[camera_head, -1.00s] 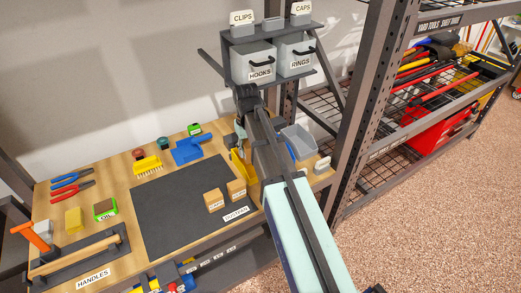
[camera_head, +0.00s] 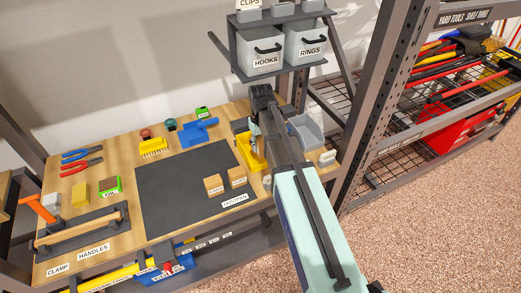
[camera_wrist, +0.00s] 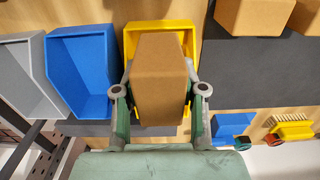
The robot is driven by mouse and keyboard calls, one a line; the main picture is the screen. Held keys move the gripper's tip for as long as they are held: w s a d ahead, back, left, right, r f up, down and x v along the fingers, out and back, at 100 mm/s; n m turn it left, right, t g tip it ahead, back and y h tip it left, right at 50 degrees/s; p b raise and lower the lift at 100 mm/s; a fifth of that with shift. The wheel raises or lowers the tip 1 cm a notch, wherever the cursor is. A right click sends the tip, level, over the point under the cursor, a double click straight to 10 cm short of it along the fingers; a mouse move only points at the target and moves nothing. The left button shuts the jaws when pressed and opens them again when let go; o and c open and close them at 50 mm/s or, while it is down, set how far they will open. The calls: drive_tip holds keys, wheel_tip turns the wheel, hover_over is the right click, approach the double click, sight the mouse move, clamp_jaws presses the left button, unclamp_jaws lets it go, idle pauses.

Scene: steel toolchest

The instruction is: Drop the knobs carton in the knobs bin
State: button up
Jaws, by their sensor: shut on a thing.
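A plain brown carton (camera_wrist: 161,85) is held between the two fingers of my gripper (camera_wrist: 160,92) in the wrist view. No label shows on its visible faces. A yellow bin (camera_wrist: 134,38) lies just beyond and partly behind the carton; the carton hides much of it, and I cannot tell whether the carton is inside its rim. In the head view my gripper (camera_head: 256,139) is over the yellow bin (camera_head: 243,150) at the right of the bench. No knobs label is readable on any bin.
A blue bin (camera_wrist: 82,68) and a grey bin (camera_wrist: 25,72) stand beside the yellow one. Two other cartons (camera_head: 214,185) (camera_head: 237,177) sit on the dark mat (camera_head: 170,195). A rack with hooks and rings bins (camera_head: 262,55) rises behind my arm.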

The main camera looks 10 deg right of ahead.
sight(261, 151)
drive_tip(key=shift+f+p, duration=0.3)
drive_tip(key=shift+f, duration=1.55)
drive_tip(key=shift+f, duration=0.45)
drive_tip(key=shift+f, duration=0.15)
drive_tip(key=o, duration=1.2)
wheel_tip(261, 151, up, 13)
drive_tip(key=shift+r+b, duration=0.15)
drive_tip(key=shift+b, duration=0.95)
